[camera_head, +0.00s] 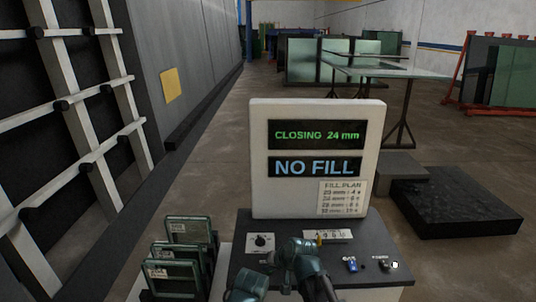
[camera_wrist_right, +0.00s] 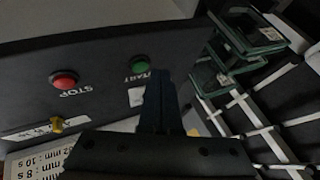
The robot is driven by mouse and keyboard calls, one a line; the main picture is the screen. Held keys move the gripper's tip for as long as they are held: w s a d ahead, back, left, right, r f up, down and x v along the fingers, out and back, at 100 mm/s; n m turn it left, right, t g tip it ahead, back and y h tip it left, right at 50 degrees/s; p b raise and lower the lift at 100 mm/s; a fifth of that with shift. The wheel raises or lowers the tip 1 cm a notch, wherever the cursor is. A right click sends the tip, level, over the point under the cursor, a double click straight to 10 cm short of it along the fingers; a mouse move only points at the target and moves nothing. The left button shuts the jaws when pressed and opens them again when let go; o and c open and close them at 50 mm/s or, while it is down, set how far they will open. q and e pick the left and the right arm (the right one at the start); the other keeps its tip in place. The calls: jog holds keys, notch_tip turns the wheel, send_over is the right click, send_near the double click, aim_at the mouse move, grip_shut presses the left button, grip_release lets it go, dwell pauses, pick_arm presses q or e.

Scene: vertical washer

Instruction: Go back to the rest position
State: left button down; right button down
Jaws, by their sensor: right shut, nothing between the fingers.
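My right gripper (camera_wrist_right: 160,90) shows in the right wrist view with its dark fingers together and nothing between them. The fingertips appear just beside the green START button (camera_wrist_right: 138,65); I cannot tell whether they touch anything. The red STOP button (camera_wrist_right: 65,80) is to the left of it. In the head view, blue-grey parts of my right arm cover the front middle of the black control panel (camera_head: 236,277) and hide part of its top. My left gripper is not in view.
A display box (camera_head: 260,150) reading "CLOSING 24 mm" and "NO FILL" stands behind the panel. Several small glass units (camera_head: 189,231) stand at the left. A dial (camera_head: 260,241) and yellow lever (camera_head: 320,238) sit on the panel. A dark block (camera_head: 460,200) lies on the floor right.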

jog(key=s+d+f+n+g+h, duration=0.2)
jog(key=s+d+g+h, duration=0.1)
jog(key=s, duration=0.7)
jog(key=s+d+f+n+g+h, duration=0.2)
jog(key=s+d+g+h, duration=0.1)
jog(key=s, duration=0.8)
jog(key=shift+f, duration=0.15)
